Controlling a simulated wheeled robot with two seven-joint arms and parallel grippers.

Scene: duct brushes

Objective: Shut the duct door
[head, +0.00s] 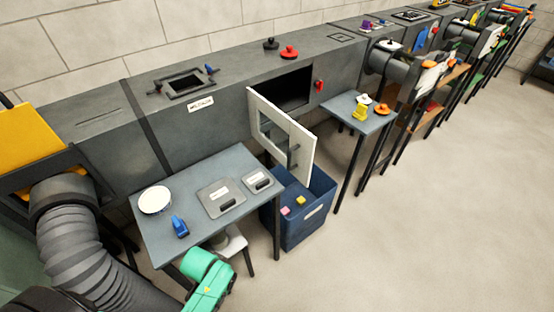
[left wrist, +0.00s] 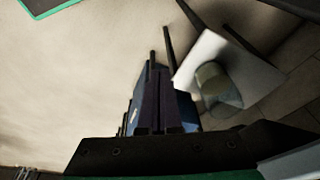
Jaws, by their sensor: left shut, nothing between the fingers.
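The duct door (head: 306,148), a pale framed panel with a glass pane and a dark handle, stands open. It is swung out from the left side of the dark rectangular opening (head: 290,88) in the grey duct (head: 225,122). A red latch knob (head: 319,86) sits right of the opening. My left arm's green link shows at the bottom of the head view; its gripper is hidden there. In the left wrist view my left gripper (left wrist: 158,95) is shut and empty, with a dark blue bin (left wrist: 180,108) behind it, apart from the door. My right gripper is not in view.
A grey table (head: 150,230) holds a white plate, a blue item and two panels. The blue bin (head: 318,205) stands below the door. A stool (head: 238,243) is under the table's front. A smaller table (head: 345,108) stands right. Floor at right is clear.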

